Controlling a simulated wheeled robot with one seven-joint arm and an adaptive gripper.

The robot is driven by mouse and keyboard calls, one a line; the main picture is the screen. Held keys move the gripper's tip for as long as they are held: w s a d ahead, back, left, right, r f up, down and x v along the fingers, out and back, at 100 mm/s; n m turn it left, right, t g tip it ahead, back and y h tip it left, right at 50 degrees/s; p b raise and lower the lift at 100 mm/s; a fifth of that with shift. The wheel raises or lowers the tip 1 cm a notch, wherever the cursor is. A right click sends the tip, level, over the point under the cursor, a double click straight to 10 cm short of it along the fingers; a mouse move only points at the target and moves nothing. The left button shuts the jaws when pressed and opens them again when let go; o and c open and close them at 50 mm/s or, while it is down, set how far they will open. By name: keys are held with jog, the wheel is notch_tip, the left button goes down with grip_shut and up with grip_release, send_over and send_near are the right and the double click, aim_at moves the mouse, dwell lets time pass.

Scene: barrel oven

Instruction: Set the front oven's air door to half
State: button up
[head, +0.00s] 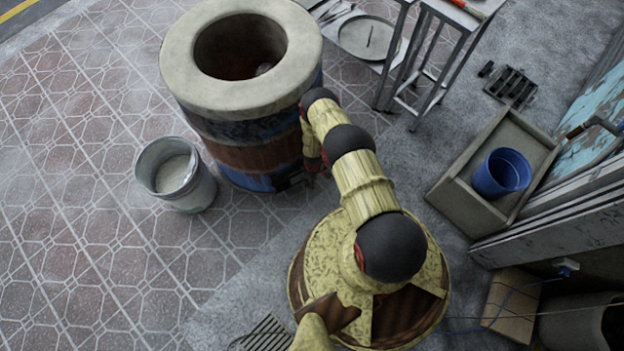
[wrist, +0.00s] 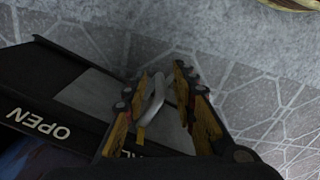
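The front oven (head: 240,135) is a barrel with a thick pale rim and dark, brown and blue sides. Its air door is low at the barrel's near right foot, mostly hidden by my arm in the head view. In the wrist view, a dark label frame (wrist: 42,75) reads OPEN at left, with another word partly covered by my gripper. A grey plate (wrist: 85,97) and a pale handle (wrist: 153,100) show there. My gripper (wrist: 162,78) is open, its fingers either side of the handle. The handle is nearer the left finger; contact is unclear.
A grey bucket (head: 177,175) stands on the tiles left of the oven. A metal table (head: 440,60) is behind right. A stone trough (head: 515,140) with a blue bucket (head: 502,173) is at right. The tiled floor at left is clear.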

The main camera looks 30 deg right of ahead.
jog(key=shift+r, duration=0.1)
jog(key=shift+w+r, duration=0.15)
jog(key=shift+r, duration=0.4)
notch_tip(320, 180, up, 11)
jog(key=shift+d+f, duration=0.15)
jog(key=shift+f, duration=0.05)
dwell(0.7)
